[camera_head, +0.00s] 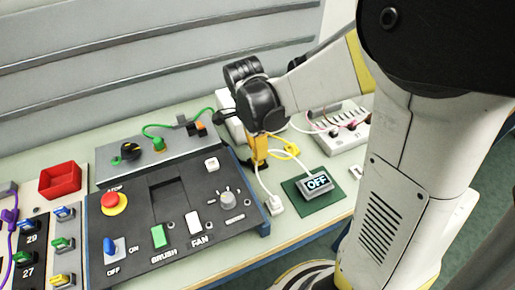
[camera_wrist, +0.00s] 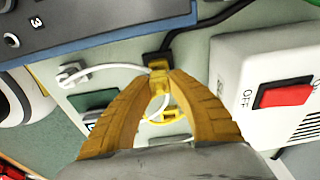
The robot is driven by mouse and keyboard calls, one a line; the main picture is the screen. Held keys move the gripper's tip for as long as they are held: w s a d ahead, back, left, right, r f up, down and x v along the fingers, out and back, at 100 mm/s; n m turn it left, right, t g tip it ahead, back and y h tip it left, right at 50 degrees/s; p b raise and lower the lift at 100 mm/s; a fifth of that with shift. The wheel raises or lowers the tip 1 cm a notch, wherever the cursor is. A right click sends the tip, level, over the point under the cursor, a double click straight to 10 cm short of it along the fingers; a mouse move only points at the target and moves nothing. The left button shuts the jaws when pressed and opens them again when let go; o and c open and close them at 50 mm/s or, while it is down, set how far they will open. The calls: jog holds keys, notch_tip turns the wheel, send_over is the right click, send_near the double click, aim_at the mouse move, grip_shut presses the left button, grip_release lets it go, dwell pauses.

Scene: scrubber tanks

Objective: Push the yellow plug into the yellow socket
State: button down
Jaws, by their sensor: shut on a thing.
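My gripper (camera_head: 260,163) has yellow fingers and hangs over the bench behind the right end of the dark control panel. In the wrist view my gripper (camera_wrist: 163,80) is shut on a small yellow piece, which I take to be the yellow plug (camera_wrist: 159,83). A black block (camera_wrist: 158,61) with a black cable sits just beyond the fingertips, against or very close to the plug; I cannot tell if they touch.
The dark control panel (camera_head: 130,225) stands left of my gripper. A yellow cable loop (camera_head: 288,148) lies beside the fingers. A white box with a red switch (camera_wrist: 285,95) is right in the wrist view.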

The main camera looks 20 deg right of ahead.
jog(key=shift+f, duration=0.2)
dwell(0.6)
jog(key=shift+f+b, duration=0.9)
jog(key=c, duration=1.2)
grip_release()
jog(key=shift+r, duration=0.1)
jog(key=shift+o, duration=0.5)
jog(key=o, duration=0.4)
notch_tip(320, 180, up, 9)
jog(key=p, duration=0.7)
jog(key=shift+f, duration=0.25)
